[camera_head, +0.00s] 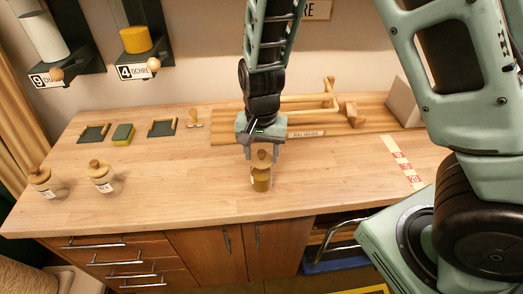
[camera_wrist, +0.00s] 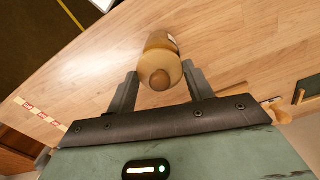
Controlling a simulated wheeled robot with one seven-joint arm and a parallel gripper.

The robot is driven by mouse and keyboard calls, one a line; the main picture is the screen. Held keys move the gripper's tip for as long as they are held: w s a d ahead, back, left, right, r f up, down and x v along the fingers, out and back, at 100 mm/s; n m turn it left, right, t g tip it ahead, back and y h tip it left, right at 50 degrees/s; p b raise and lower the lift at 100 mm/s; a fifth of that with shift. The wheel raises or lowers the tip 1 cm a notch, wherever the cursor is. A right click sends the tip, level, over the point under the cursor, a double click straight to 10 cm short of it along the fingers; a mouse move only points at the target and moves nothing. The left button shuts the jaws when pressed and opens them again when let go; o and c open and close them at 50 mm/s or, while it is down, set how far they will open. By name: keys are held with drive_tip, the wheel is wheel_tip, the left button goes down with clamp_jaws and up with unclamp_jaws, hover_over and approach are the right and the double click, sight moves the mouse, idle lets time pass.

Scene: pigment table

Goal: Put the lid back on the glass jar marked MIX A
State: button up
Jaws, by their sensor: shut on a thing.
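A glass jar (camera_head: 261,183) with ochre-coloured contents stands upright near the front middle of the table. It also shows in the wrist view (camera_wrist: 160,41), with a bit of white label at its side; the marking cannot be read. A round wooden lid (camera_head: 261,158) with a knob is at the jar's mouth, and it faces me in the wrist view (camera_wrist: 160,67). My gripper (camera_head: 263,154) points down from above, with its fingers on either side of the lid and shut on it. Whether the lid rests fully on the rim cannot be told.
Two lidded jars (camera_head: 46,183) (camera_head: 105,179) stand at the left. Small dark trays (camera_head: 94,133) (camera_head: 162,128) and a green block (camera_head: 123,134) lie behind them. A wooden rack (camera_head: 365,122) is at the back right, near a marked strip (camera_head: 403,163). The table around the middle jar is clear.

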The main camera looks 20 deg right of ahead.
idle(0.8)
drive_tip(key=o, duration=1.5)
drive_tip(key=shift+r+p, duration=3.55)
drive_tip(key=shift+p, duration=0.1)
drive_tip(key=shift+f, duration=0.1)
clamp_jaws()
